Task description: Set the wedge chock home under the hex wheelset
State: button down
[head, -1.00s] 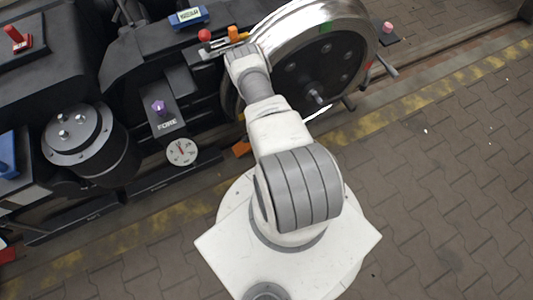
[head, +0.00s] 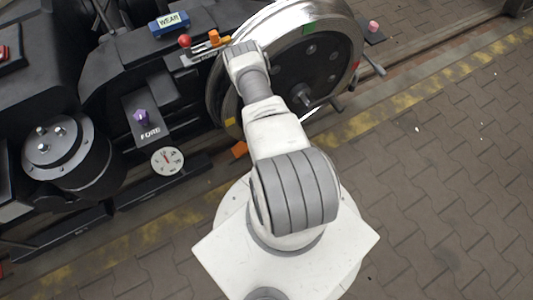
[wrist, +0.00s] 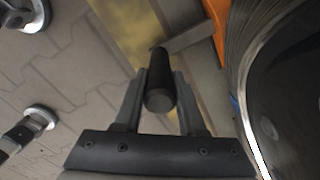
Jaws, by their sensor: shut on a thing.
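The wedge chock shows as an orange block (head: 239,149) low at the left side of the large steel wheel (head: 318,70) in the head view. In the wrist view the orange chock (wrist: 240,75) lies close beside the dark wheel rim (wrist: 290,95); I cannot tell whether they touch. A grey bar runs from the chock to a black round handle (wrist: 160,98). My gripper (wrist: 160,85) is shut on this handle. In the head view my arm hides the gripper. A purple peg (head: 141,117) stands on the plate marked FORE, left of the wheel.
A white dial (head: 167,160) sits below the FORE plate. A grey drum (head: 62,150) is at the left. A blue WEAR block (head: 169,23) and a red knob (head: 185,41) are above. A pink peg (head: 373,26) is right of the wheel. Open paving (head: 450,170) lies at the right.

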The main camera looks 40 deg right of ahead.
jog(key=shift+c, duration=2)
grip_release()
notch_tip(320, 180, up, 18)
jog(key=p, duration=0.8)
jog(key=shift+f, duration=0.25)
